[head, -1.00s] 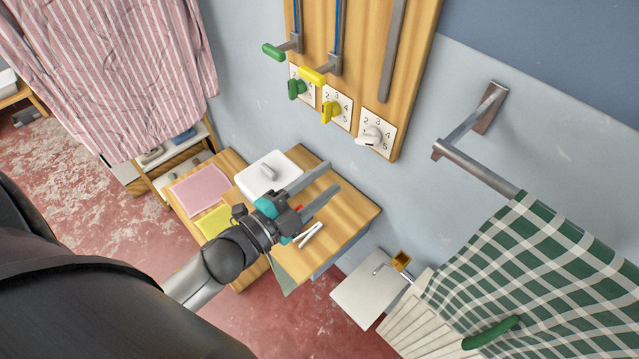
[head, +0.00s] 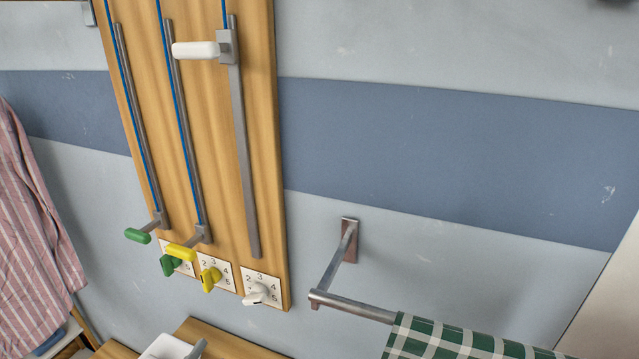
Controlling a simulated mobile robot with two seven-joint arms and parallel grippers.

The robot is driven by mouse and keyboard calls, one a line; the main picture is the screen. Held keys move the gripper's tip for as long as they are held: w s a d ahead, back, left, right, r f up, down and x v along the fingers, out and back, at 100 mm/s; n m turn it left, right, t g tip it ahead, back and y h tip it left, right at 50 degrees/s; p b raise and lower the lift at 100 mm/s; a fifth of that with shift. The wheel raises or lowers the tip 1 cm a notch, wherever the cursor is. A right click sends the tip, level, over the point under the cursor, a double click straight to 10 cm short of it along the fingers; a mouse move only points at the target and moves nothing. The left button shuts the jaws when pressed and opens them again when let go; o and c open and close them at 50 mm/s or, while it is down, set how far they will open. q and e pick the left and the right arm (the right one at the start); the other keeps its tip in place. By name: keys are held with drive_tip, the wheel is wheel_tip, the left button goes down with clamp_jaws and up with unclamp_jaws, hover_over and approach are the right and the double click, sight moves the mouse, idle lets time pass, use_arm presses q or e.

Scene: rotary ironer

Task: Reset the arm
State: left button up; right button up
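Neither of my grippers can be made out in the head view now. A small grey piece at the bottom edge, beside a white box (head: 163,347), is too cut off to identify. A wooden wall board (head: 262,130) carries three metal rails. The green handle (head: 138,236) and yellow handle (head: 181,252) sit low on their rails. The white handle (head: 195,50) sits high on the right rail. Below are a green knob (head: 168,266), a yellow knob (head: 209,279) and a white knob (head: 257,294) on numbered plates.
A striped pink cloth (head: 32,235) hangs at the left. A wooden top (head: 205,333) shows at the bottom.

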use_arm(q)
drive_tip(key=s+d+f+n+g+y, duration=0.1)
drive_tip(key=s+d+f+n+g, duration=0.15)
drive_tip(key=s+n+g, duration=0.4)
drive_tip(key=s+d+f+n+g+y, duration=0.15)
drive_tip(key=s+f+n+g, duration=0.25)
drive_tip(key=s+g, duration=0.4)
drive_tip(key=s+f+b, duration=0.3)
drive_tip(key=f+b, duration=0.3)
drive_tip(key=f, duration=2.3)
drive_tip(key=s+a+f+b, duration=0.1)
drive_tip(key=s+f+b, duration=0.2)
drive_tip(key=s+f, duration=0.4)
drive_tip(key=s+a+f+b, duration=0.2)
drive_tip(key=s+f+b, duration=0.1)
drive_tip(key=s+f, duration=0.5)
wheel_tip(320, 180, down, 4)
drive_tip(key=shift+s+a+r+m+g, duration=0.25)
drive_tip(key=shift+m+g, duration=0.1)
drive_tip(key=shift+g, duration=0.1)
